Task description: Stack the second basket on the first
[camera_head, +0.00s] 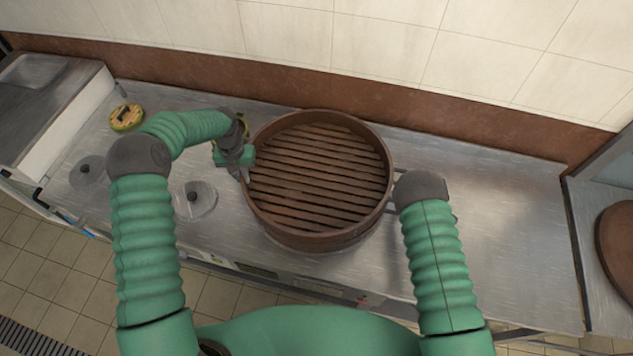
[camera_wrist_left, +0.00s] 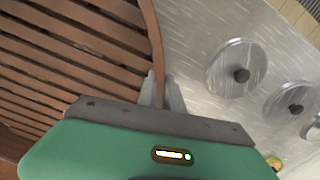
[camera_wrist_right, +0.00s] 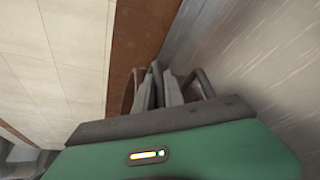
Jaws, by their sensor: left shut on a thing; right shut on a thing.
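A round brown slatted basket (camera_head: 318,235) stands at the middle of the metal counter in the head view. I cannot tell whether it is one basket or two stacked. My left gripper (camera_head: 247,170) is at its left rim. In the left wrist view its fingers (camera_wrist_left: 160,92) are shut on the thin brown basket rim (camera_wrist_left: 156,45), with slats beside it. My right gripper (camera_wrist_right: 158,88) is shut at the right side of the basket, mostly hidden by my wrist in the head view.
A round brown thing (camera_head: 616,250) is cut off at the right edge. Round lids with dark knobs (camera_head: 195,200) lie left of the basket. A yellow round item (camera_head: 126,117) is at the back left. The counter (camera_head: 510,230) to the right is clear. A tiled wall stands behind.

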